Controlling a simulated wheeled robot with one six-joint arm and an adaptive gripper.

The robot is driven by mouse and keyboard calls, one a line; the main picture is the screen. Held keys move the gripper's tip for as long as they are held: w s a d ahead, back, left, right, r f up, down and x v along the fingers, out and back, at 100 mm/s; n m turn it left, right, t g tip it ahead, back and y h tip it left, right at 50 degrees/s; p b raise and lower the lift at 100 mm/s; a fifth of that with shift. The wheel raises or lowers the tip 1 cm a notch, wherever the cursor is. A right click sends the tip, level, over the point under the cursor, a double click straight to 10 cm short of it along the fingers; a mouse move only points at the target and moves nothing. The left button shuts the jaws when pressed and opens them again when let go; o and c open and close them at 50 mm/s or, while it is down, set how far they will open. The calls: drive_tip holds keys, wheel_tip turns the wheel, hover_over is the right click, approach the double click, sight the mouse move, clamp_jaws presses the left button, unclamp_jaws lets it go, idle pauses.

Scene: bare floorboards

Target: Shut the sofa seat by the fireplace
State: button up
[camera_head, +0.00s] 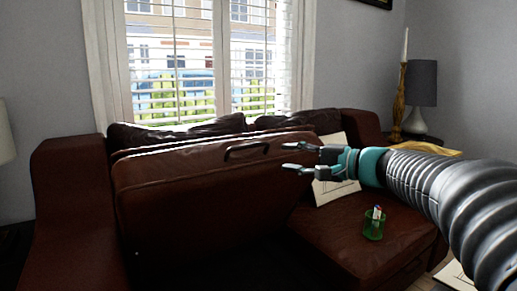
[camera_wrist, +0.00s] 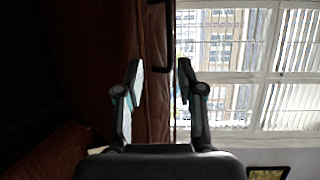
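A dark brown leather sofa (camera_head: 68,190) stands below the window. Its left seat (camera_head: 200,195) is tipped up, leaning back toward the backrest, with a dark handle (camera_head: 246,149) near its top edge. The space under the raised seat is dark. My gripper (camera_head: 284,158) is open and empty, to the right of the handle, apart from it as far as I can see. In the wrist view my open gripper (camera_wrist: 159,80) points along the raised seat's edge, and the handle (camera_wrist: 160,40) shows beyond the fingertips. The fireplace is not in view.
The right seat (camera_head: 340,235) is flat and holds a green cup (camera_head: 374,225) with pens. A white paper or board (camera_head: 334,188) leans behind it. A lamp (camera_head: 420,90) and a candlestick (camera_head: 402,85) stand at the right. The window (camera_head: 180,60) is behind.

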sight(251, 147)
drive_tip(key=shift+y, duration=0.3)
drive_tip(key=x, duration=0.4)
drive_tip(key=p+x, duration=0.1)
drive_tip(key=x, duration=0.3)
drive_tip(key=r+x, duration=0.1)
drive_tip(key=x, duration=0.4)
drive_tip(key=shift+w+r, duration=0.1)
drive_tip(key=shift+w, duration=0.15)
clamp_jaws()
